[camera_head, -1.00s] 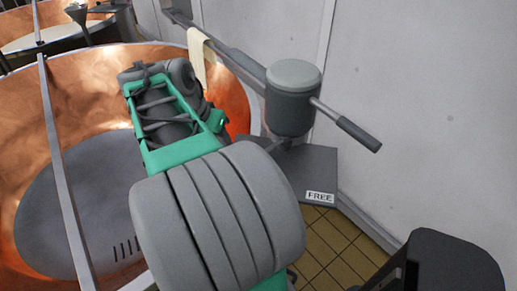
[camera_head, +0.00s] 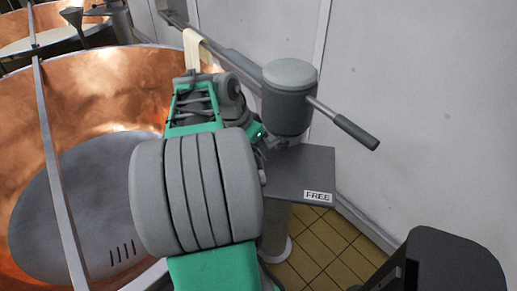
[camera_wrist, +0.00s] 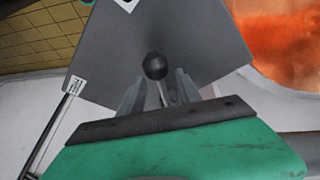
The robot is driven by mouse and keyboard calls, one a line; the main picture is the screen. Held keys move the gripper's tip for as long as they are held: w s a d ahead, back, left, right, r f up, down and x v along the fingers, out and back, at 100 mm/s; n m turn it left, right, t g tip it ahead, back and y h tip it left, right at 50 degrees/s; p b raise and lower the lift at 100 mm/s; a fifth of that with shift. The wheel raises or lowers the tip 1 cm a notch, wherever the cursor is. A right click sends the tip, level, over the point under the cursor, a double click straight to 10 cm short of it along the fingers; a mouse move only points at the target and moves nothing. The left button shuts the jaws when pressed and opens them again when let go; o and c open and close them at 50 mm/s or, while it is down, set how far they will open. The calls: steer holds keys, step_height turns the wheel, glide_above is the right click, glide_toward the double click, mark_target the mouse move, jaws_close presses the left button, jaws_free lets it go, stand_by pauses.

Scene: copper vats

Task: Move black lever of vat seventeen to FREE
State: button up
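A black ball knob (camera_wrist: 155,65) on a thin stem, the black lever, shows in the wrist view in front of a dark grey plate (camera_wrist: 200,40). My gripper (camera_wrist: 158,88) is open, one finger on each side of the stem, just short of the knob; I cannot tell if either finger touches it. In the head view the plate (camera_head: 300,170) sits below a grey post head (camera_head: 289,95), with a white FREE label (camera_head: 318,196) at its front right corner. My arm hides the knob and my fingertips there.
A large copper vat (camera_head: 95,90) fills the left, crossed by a metal bar (camera_head: 58,165). A white wall (camera_head: 430,100) bounds the right; tiled floor (camera_head: 320,250) lies below.

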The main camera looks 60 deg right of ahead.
jaws_close()
